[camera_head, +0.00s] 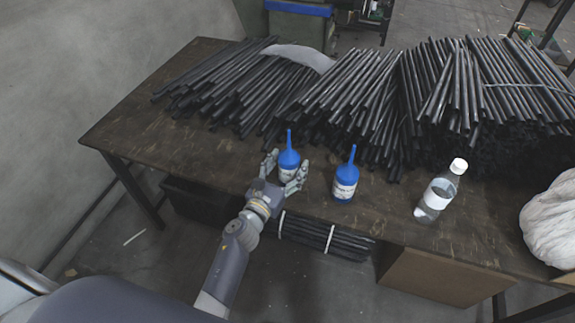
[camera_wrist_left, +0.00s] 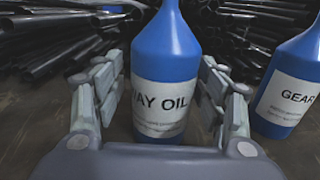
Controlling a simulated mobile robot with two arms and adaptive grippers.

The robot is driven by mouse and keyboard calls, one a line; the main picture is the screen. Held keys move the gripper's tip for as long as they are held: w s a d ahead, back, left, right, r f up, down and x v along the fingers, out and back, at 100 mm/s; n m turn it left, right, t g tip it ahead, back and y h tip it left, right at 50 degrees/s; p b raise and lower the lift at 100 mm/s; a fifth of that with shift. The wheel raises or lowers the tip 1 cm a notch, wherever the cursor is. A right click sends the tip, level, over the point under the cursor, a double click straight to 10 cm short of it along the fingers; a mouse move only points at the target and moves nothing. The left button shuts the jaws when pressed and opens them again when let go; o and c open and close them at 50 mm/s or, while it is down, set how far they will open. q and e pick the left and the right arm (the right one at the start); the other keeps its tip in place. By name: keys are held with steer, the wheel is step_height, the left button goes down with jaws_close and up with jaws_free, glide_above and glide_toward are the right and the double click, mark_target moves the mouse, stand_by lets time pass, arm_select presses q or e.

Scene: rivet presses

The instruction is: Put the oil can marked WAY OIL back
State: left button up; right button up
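The WAY OIL can (camera_head: 289,160) is blue with a white label and a thin spout, standing upright on the wooden table near its front edge. In the left wrist view its label (camera_wrist_left: 160,108) reads "WAY OIL", the first letter partly covered. My left gripper (camera_head: 287,172) has its fingers on either side of this can. In the left wrist view the gripper (camera_wrist_left: 160,100) is open, with small gaps between the fingers and the can. A second blue can (camera_head: 345,180) stands upright to the right; its label (camera_wrist_left: 290,98) begins "GEAR". My right gripper is not in view.
Piles of black rods (camera_head: 340,95) cover the back of the table (camera_head: 140,125). A clear bottle with a white cap (camera_head: 438,193) and a white cloth bundle (camera_head: 552,230) stand to the right. The table's left front is bare. A cardboard box (camera_head: 430,277) is below.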

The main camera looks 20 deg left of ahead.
arm_select(q)
steer(key=shift+r, duration=0.2)
steer(key=shift+s+f, duration=0.1)
steer(key=shift+s, duration=0.15)
steer(key=s+a+b, duration=0.1)
steer(key=s+a, duration=0.1)
steer(key=s, duration=0.9)
steer(key=shift+s, duration=0.25)
